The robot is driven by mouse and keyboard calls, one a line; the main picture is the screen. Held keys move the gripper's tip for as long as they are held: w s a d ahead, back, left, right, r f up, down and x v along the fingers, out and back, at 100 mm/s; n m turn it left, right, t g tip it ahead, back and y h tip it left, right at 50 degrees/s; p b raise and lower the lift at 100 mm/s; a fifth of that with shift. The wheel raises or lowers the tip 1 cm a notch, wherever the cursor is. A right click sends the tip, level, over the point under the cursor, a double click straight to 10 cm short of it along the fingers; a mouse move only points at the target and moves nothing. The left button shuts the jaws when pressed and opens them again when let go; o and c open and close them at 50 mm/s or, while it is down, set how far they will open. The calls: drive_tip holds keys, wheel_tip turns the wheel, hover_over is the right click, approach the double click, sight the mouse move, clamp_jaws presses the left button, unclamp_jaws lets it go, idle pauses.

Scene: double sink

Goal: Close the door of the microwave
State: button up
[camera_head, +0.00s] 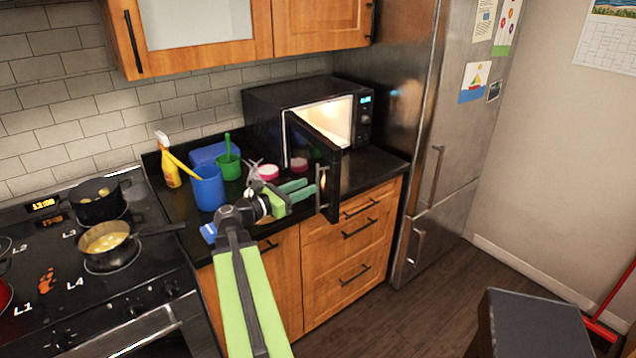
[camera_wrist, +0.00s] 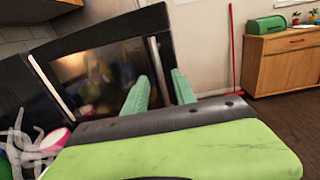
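The black microwave (camera_head: 290,95) stands on the counter against the tiled wall, its lit interior showing. Its door (camera_head: 318,150) is swung wide open toward the front of the counter, with a handle (camera_head: 322,188) near its free edge. My gripper (camera_head: 311,186) is in front of the door, close to the handle. The door (camera_wrist: 100,65) fills much of that view behind the fingers. Whether the fingers touch the door I cannot tell.
A blue cup (camera_head: 208,188), a green mug (camera_head: 228,165), a yellow spray bottle (camera_head: 168,165) and pink-and-white containers (camera_head: 267,172) crowd the counter left of the door. Pans (camera_head: 105,240) sit on the stove. The fridge (camera_head: 450,130) stands to the right.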

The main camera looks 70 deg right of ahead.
drive_tip(key=x, duration=0.5)
drive_tip(key=shift+s+d, duration=0.1)
drive_tip(key=shift+d, duration=0.05)
clamp_jaws()
idle(1.2)
